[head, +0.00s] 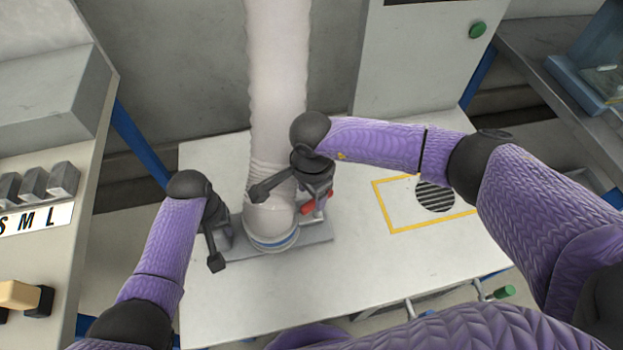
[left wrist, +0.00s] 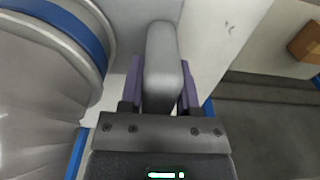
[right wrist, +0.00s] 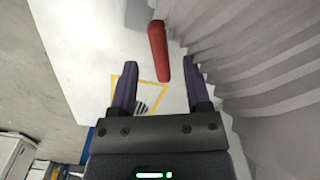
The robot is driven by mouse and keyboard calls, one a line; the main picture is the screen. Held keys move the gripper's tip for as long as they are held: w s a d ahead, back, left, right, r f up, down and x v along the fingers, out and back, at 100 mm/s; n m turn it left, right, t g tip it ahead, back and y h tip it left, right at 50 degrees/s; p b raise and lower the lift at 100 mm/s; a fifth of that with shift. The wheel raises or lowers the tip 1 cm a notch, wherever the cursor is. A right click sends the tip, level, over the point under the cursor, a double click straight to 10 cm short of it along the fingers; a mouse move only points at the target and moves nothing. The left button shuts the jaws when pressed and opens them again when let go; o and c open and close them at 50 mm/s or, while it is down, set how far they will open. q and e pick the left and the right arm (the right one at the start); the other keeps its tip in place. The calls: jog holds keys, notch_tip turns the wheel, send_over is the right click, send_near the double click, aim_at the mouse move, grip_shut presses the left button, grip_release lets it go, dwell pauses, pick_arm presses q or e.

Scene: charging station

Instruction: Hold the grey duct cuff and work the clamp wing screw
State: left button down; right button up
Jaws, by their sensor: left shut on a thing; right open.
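The pale ribbed duct (head: 275,100) hangs down to a grey duct cuff (head: 268,230) with a blue band at its foot; the cuff's rim and band also show in the left wrist view (left wrist: 88,40). My left gripper (head: 225,238) is at the cuff's left side. In the left wrist view (left wrist: 162,85) its fingers are shut on a rounded grey grip. My right gripper (head: 318,188) is at the cuff's right side. In the right wrist view (right wrist: 160,70) its fingers are open, with the red wing screw (right wrist: 158,50) between and beyond them. My right gripper partly hides the red screw (head: 307,204) in the head view.
The cuff stands on a grey plate (head: 318,240) on the white table (head: 230,300). A yellow outlined square (head: 398,228) with a round dark grille (head: 436,196) lies right of it. A grey cabinet with a green knob (head: 478,30) stands behind. Labelled shelving is at left.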

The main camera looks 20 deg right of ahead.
aim_at(312, 202)
pick_arm(q)
jog(key=shift+c, duration=1.2)
grip_release()
pick_arm(e)
notch_tip(312, 202, up, 9)
jog(key=shift+f, duration=0.15)
